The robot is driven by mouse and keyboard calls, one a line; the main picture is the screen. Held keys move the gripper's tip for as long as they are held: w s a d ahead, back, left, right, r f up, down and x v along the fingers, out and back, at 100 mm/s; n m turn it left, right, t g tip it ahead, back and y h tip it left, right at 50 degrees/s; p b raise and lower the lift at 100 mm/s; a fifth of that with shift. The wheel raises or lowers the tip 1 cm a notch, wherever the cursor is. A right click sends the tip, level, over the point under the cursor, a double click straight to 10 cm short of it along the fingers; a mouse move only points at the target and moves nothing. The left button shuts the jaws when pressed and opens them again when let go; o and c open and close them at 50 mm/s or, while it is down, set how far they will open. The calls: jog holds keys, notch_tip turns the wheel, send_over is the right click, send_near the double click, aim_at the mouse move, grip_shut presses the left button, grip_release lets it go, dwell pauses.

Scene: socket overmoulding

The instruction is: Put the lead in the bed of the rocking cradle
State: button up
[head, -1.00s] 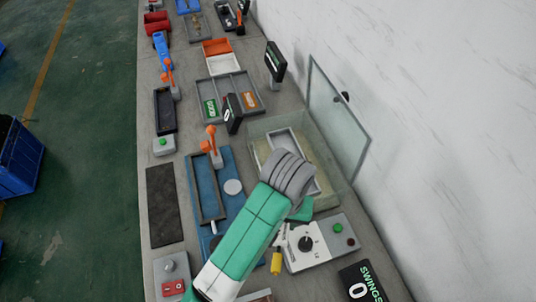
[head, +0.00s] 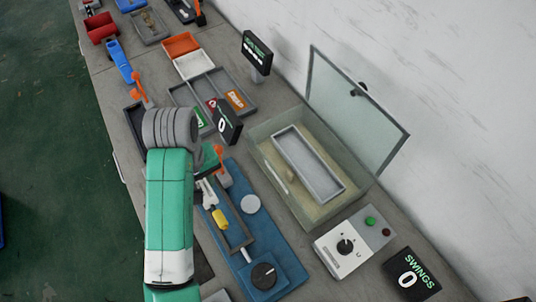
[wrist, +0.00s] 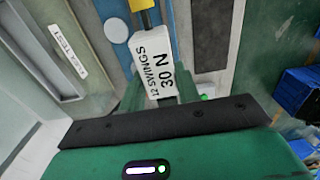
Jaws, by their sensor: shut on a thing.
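The lead shows as a yellow end (head: 219,219) with a white tag (wrist: 161,62) reading "12 SWINGS 30 N". My gripper (head: 207,180) is shut on the lead by this white part and holds it over the blue fixture. The wrist view shows the tag between the green fingers, the yellow end beyond it. A long grey tray (head: 295,158) in a glass-walled box, beside the swings counter, looks like the cradle's bed. The rest of the lead is not visible.
The box's glass lid (head: 355,110) stands open against the wall side. A control panel (head: 352,243) with a dial and the swings display (head: 411,281) reading 0 stand in front of it. A display (head: 227,121) stands behind my gripper, with the orange lever (head: 220,160) close by.

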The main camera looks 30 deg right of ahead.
jog(key=w+d+r, duration=0.3)
jog(key=w+d, duration=0.1)
jog(key=b, duration=0.2)
send_over(305, 163)
notch_tip(305, 163, down, 6)
notch_tip(305, 163, down, 10)
jog(key=b, duration=0.2)
jog(key=shift+d+b, duration=0.1)
jog(key=shift+b, duration=0.3)
jog(key=shift+f, duration=0.15)
jog(key=o, duration=0.7)
